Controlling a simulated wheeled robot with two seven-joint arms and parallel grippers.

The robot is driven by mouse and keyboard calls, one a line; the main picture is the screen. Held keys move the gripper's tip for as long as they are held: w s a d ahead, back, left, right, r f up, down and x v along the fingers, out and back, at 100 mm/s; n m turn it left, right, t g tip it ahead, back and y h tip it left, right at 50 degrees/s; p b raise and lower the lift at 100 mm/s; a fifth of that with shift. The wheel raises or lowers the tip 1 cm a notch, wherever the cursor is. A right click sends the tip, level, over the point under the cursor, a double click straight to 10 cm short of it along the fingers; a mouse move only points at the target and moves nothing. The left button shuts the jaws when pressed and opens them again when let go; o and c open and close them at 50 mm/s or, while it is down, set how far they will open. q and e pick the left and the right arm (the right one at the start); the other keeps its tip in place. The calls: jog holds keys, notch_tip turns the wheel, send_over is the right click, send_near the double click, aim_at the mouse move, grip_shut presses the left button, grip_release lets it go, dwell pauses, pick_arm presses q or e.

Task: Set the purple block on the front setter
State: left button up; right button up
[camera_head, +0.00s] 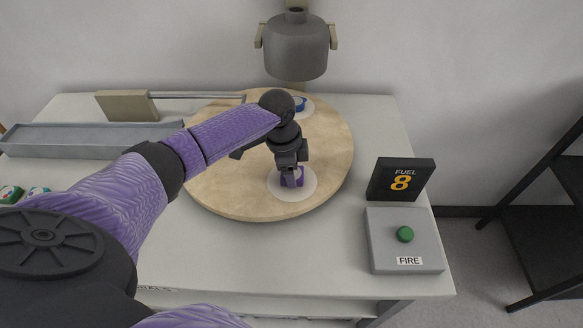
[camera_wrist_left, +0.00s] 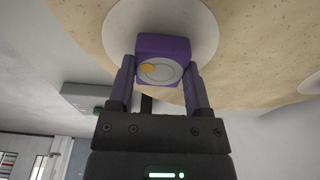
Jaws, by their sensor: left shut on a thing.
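The purple block (camera_head: 291,178) is at the white round front setter (camera_head: 305,188) on the tan turntable (camera_head: 226,192) in the head view. My left gripper (camera_head: 291,168) comes down over the block from above and is shut on it. In the left wrist view the purple block (camera_wrist_left: 163,47) sits between my two fingers (camera_wrist_left: 160,85), showing a grey disc with an orange spot. The white setter (camera_wrist_left: 117,30) is right behind it; I cannot tell whether the block touches it. My right gripper is not in view.
A grey pot-shaped vessel (camera_head: 296,50) hangs above the turntable's back. A grey tray (camera_head: 70,141) lies at left. The FUEL 8 display (camera_head: 401,180) and FIRE button box (camera_head: 404,250) stand at right.

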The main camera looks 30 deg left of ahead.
pick_arm(q)
jog(key=shift+f, duration=0.35)
jog(key=o, duration=1.3)
jog(key=shift+o, duration=0.2)
jog(key=r+p, duration=0.1)
jog(key=r, duration=0.2)
jog(key=r+p, duration=0.1)
jog(key=r, duration=0.2)
jog(key=a+r+p, duration=0.1)
jog(key=r, duration=0.2)
jog(key=shift+s, duration=0.35)
jog(key=shift+a+r, duration=0.1)
jog(key=shift+r, duration=0.35)
